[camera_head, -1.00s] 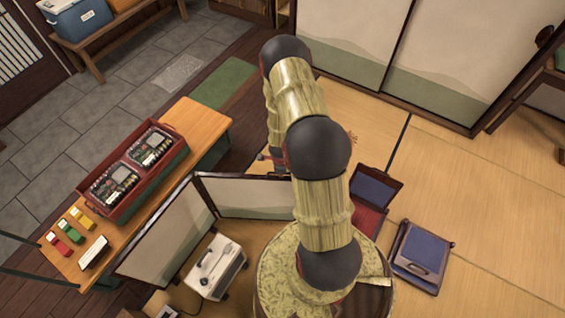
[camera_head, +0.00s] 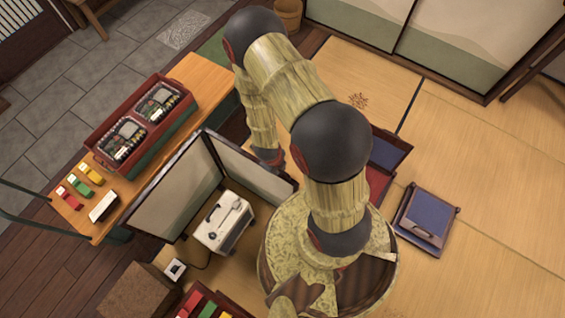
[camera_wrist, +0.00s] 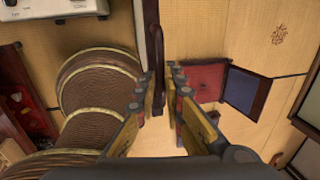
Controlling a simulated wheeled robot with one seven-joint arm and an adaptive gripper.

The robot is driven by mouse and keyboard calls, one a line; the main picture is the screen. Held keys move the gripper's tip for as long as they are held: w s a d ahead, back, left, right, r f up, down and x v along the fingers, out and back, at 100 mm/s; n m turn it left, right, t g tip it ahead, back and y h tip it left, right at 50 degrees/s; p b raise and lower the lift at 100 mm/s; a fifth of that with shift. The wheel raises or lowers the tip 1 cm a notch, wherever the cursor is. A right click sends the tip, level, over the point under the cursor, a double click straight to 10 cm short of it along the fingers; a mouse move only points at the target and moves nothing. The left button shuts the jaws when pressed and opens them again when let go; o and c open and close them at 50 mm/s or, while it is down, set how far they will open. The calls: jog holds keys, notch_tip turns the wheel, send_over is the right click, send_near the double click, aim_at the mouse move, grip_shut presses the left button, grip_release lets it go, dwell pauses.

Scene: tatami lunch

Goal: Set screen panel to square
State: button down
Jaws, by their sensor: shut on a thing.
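The folding screen has two pale panels in dark frames, joined at a back corner in the head view. The left panel (camera_head: 175,190) runs toward the lower left, and the right panel (camera_head: 245,172) runs toward the lower right. They meet at roughly a right angle; the exact angle cannot be told. My gripper (camera_head: 270,160) is at the outer side of the right panel near its free end, with its fingertips partly hidden.
A white appliance (camera_head: 223,222) stands inside the screen's angle. A bench (camera_head: 205,75) with a red lunch-box crate (camera_head: 140,125) is close behind the left panel. A red seat (camera_head: 378,182) and a blue floor cushion (camera_head: 427,218) are at right. Open tatami extends beyond.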

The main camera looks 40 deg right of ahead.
jog(key=shift+s+a, duration=0.1)
jog(key=shift+a, duration=0.2)
jog(key=c, duration=2.1)
grip_release()
jog(key=shift+a, duration=0.2)
jog(key=shift+c, duration=0.2)
jog(key=shift+o, duration=1.2)
jog(key=shift+d+r, duration=0.1)
jog(key=shift+d, duration=0.05)
notch_tip(320, 180, up, 12)
jog(key=a, duration=0.2)
jog(key=shift+s+a+f, duration=0.15)
jog(key=shift+s+f, duration=0.05)
jog(key=shift+s, duration=0.15)
